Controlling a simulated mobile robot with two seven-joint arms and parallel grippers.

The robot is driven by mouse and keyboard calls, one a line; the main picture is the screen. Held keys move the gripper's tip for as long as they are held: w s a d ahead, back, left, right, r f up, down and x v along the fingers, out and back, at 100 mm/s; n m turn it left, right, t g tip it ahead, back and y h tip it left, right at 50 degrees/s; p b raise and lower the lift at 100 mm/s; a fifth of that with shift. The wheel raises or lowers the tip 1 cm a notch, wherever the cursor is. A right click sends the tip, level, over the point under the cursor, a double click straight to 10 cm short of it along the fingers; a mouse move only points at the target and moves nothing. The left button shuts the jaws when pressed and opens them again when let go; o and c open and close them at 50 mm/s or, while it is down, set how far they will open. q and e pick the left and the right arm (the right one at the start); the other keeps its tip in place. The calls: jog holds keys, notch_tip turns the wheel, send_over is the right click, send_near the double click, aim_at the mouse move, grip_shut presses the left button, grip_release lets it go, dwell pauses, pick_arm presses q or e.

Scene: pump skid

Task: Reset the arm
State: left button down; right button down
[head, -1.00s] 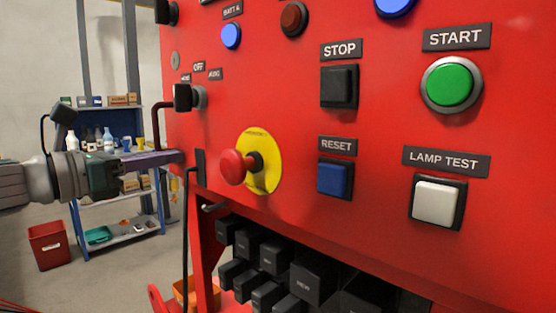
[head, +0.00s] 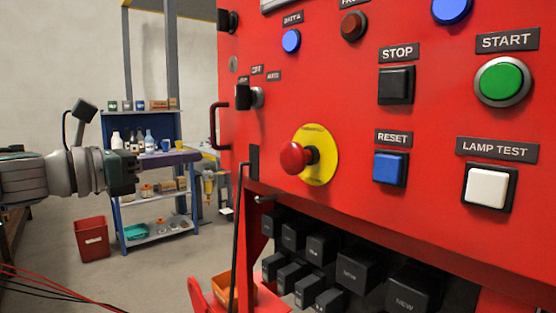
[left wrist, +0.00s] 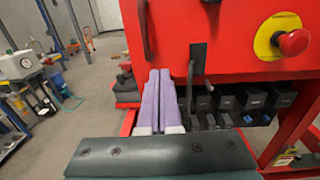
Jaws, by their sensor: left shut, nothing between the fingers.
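My left gripper (head: 198,157) reaches in from the left in the head view, level, with its purple fingers pressed together and nothing between them. In the left wrist view the shut fingers (left wrist: 159,85) point forward toward the lower left part of the red panel. In the head view the fingertips are left of the panel's edge, apart from the blue RESET button (head: 389,168). The RESET button sits below the black STOP button (head: 396,85). My right gripper is not in view.
The red panel (head: 350,120) carries a red emergency knob (head: 293,157) on a yellow disc, a green START button (head: 501,81) and a white LAMP TEST button (head: 487,187). Black boxes (head: 360,271) sit below. A blue shelf (head: 150,205) and red bin (head: 92,238) stand behind my left arm.

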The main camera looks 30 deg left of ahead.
pick_arm(q)
jog(key=v, duration=0.7)
jog(key=s+d+f+n+g+y+p, duration=0.2)
jog(key=d+f+n+y+p, duration=0.15)
jog(key=n, duration=0.85)
jog(key=s+d+f+n+g+y+p, duration=0.25)
jog(key=n+y+p, duration=0.2)
jog(key=n, duration=0.65)
jog(key=s+d+f+n+g+h+p, duration=0.1)
jog(key=s+d+n+g+h+p, duration=0.2)
jog(key=s+d+n, duration=0.5)
jog(key=s+d+n+g+h+p, duration=0.1)
jog(key=s+d+n+g+p, duration=0.1)
jog(key=s+d+n+g, duration=0.6)
notch_tip(320, 180, up, 37)
jog(key=w+d+m+t+p, duration=0.1)
jog(key=w+d+m+p, duration=0.1)
jog(key=p, duration=3.6)
jog(key=shift+d+t, duration=0.2)
jog(key=shift+t, duration=0.15)
